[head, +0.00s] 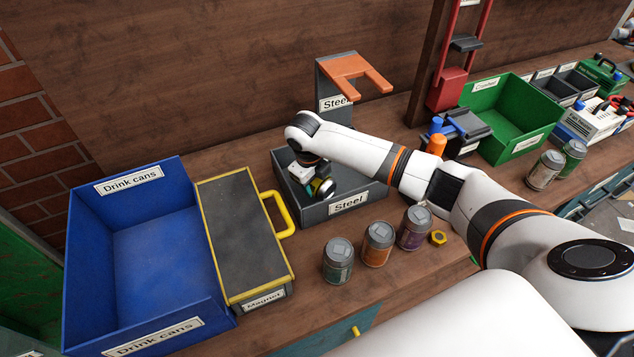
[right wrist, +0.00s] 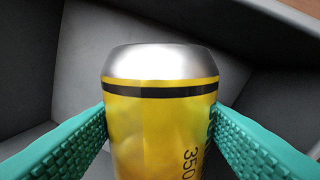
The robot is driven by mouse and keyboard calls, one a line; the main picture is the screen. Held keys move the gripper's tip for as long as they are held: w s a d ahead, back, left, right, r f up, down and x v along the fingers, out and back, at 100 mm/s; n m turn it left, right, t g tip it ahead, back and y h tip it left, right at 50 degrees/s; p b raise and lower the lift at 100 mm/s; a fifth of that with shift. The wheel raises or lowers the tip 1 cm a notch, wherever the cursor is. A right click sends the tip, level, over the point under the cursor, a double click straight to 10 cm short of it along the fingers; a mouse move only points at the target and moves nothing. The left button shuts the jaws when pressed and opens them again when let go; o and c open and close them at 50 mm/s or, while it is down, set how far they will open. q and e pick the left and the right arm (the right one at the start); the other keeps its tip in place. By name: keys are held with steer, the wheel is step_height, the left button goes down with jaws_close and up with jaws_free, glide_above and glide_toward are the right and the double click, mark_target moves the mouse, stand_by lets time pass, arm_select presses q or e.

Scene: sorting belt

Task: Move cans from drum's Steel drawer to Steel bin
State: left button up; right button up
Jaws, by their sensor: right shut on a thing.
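An open grey container labelled Steel (head: 378,193) stands in the middle of the bench. My right arm reaches over it from the right, with the right gripper (head: 311,172) pointing down into it. In the right wrist view, the teal fingers of this gripper (right wrist: 158,118) are shut on a yellow can (right wrist: 150,135) with a black band and silver end. Grey walls (right wrist: 270,60) surround the can there. In the head view the can (head: 325,188) shows only partly beneath the gripper, inside the container. I cannot tell whether it touches the floor. My left gripper is not in view.
A blue Drink cans bin (head: 150,260) and a black Magnet box (head: 240,235) with yellow handle stand left. A post labelled Steel (head: 330,90) with an orange fork stands behind. Three cans (head: 378,243) and a yellow nut stand in front. A green bin (head: 510,115) is right.

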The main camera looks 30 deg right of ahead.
steer(key=shift+f, duration=0.9)
steer(key=shift+f, duration=0.55)
steer(key=o, duration=1)
steer(key=shift+c, duration=0.2)
steer(key=r, duration=0.4)
steer(key=a+r, duration=0.1)
steer(key=r, duration=0.3)
steer(key=a+r, duration=0.1)
steer(key=r, duration=0.4)
steer(key=shift+s+a+b, duration=0.1)
steer(key=shift+s+b, duration=0.25)
steer(key=shift+s, duration=0.05)
